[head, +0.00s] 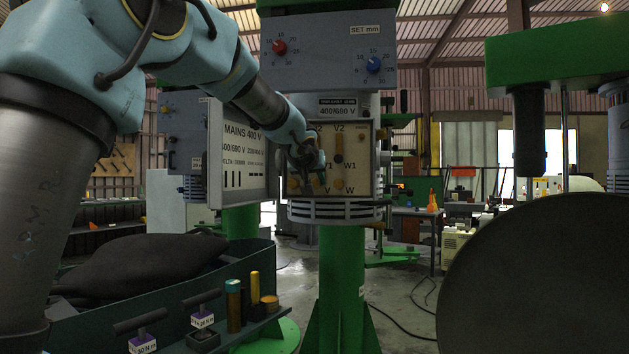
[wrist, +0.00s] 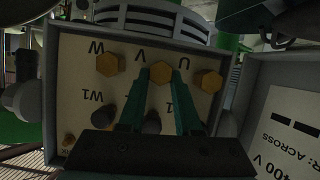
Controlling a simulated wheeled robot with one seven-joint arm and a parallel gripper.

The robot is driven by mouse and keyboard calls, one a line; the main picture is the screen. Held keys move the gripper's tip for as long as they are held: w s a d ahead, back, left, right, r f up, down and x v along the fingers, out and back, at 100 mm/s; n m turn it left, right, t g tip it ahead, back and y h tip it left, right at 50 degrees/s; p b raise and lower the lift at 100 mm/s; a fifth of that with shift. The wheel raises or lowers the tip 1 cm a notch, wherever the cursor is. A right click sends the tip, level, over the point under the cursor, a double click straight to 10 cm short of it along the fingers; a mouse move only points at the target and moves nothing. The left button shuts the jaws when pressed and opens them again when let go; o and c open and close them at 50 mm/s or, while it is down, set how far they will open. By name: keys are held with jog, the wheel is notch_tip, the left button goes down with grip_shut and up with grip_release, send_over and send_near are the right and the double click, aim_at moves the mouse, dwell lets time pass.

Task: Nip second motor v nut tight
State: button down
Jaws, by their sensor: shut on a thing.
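The motor's terminal box (head: 357,155) faces me on a green pedestal, with brass nuts in a bottom row. In the wrist view, which is upside down, the brass hex V nut (wrist: 160,71) sits between the W nut (wrist: 107,64) and the U nut (wrist: 208,80). My gripper (wrist: 161,82) has its two green fingers shut on the V nut, one on each side. In the head view my gripper (head: 313,176) reaches the lower left of the panel and partly hides the terminals there. The nut's thread and seating are hidden.
A MAINS 400 V board (head: 241,150) stands close on the left of the box. Dark posts, one by W1 (wrist: 103,112), lie near my fingers. Below left is a tray (head: 130,300) with torque-labelled tools (head: 143,343). A large dark disc (head: 540,270) fills the lower right.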

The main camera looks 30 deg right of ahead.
jog(key=shift+f+b, duration=0.1)
jog(key=shift+b, duration=0.2)
